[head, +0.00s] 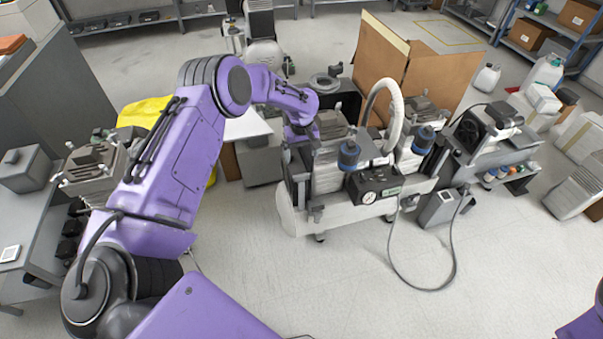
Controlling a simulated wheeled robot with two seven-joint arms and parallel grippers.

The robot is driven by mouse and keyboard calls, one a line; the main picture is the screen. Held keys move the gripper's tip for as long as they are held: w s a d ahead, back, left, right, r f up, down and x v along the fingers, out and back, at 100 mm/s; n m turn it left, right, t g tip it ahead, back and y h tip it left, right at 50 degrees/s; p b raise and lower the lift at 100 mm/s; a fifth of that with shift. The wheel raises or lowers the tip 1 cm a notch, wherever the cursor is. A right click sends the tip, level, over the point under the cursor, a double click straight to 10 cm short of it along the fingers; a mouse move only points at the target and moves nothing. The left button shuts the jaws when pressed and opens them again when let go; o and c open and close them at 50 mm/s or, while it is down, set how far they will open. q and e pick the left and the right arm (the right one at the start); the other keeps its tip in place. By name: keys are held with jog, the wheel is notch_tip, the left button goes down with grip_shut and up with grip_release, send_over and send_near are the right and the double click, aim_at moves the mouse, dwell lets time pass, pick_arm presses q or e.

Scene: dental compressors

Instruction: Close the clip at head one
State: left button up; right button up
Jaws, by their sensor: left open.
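The compressor unit (335,205) stands on a pale wheeled base in the middle of the head view. It has two grey compressor heads, a left one (331,126) and a right one (424,112), with blue-banded canisters (349,154) in front. I cannot tell which one is head one, and the clip is too small or hidden to make out. My left arm reaches across from the left. My left gripper (299,134) is open at the left side of the left head, partly hidden by my own wrist; whether it touches anything is unclear. My right gripper is out of view.
A white hose (384,92) arches over the unit. A black gauge box (375,186) sits at its front. A cable (453,262) loops on the floor. A large cardboard box (440,80) stands behind, and another machine (490,140) stands right.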

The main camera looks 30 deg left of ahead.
aim_at(301, 175)
pick_arm(q)
notch_tip(301, 175, down, 10)
jog(key=b, duration=1)
jog(key=shift+w+a+f, duration=0.1)
jog(key=shift+f, duration=0.15)
jog(key=c, duration=1.1)
